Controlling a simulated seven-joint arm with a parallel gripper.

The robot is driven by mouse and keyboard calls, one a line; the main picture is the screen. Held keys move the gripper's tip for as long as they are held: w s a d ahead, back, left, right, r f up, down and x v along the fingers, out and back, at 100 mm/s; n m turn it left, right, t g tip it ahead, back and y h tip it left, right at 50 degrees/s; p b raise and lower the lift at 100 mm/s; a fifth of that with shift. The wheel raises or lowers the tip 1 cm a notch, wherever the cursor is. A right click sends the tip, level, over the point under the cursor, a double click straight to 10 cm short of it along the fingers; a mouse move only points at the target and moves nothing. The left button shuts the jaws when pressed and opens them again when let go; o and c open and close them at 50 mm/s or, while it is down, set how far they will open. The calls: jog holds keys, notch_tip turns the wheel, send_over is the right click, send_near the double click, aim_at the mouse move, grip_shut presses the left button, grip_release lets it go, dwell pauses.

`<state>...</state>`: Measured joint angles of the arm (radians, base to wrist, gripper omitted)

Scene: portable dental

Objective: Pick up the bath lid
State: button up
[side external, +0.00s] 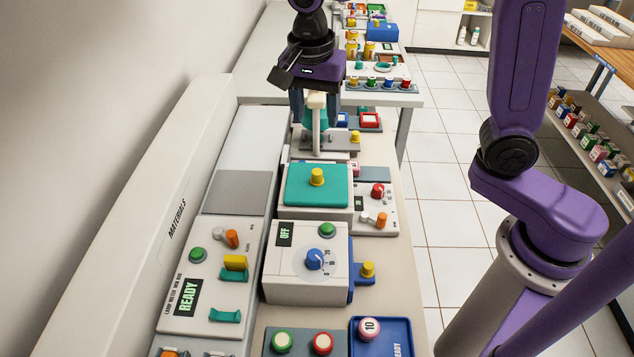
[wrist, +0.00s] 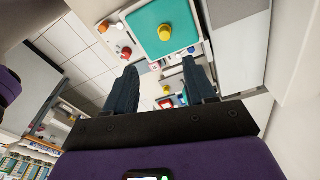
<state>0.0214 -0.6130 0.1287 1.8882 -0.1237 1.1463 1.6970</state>
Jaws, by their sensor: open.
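The bath lid looks to be the flat teal lid (side external: 301,199) with a yellow knob (side external: 317,177) on top, lying on a white box in the middle of the bench. In the wrist view the teal lid (wrist: 147,28) and its yellow knob (wrist: 165,32) lie beyond my fingertips, near the top. My gripper (side external: 313,117) is open and points down, farther along the bench than the lid and above it. My gripper (wrist: 160,68) holds nothing in the wrist view, and its fingers are apart from the lid.
A white post with a teal part (side external: 316,128) stands around my fingers in the side view; its depth is unclear. A white dial box (side external: 290,289) stands nearer the camera. A READY panel (side external: 190,318) lies left, and a red-and-orange-knob unit (side external: 377,205) right. Tiled floor lies right.

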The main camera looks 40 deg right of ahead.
jog(key=w+m, duration=0.1)
send_near(317, 172)
jog(key=shift+m, duration=0.3)
jog(key=f, duration=0.6)
jog(key=d+f, duration=0.1)
jog(key=f, duration=0.2)
jog(key=shift+w+f, duration=0.3)
grip_shut()
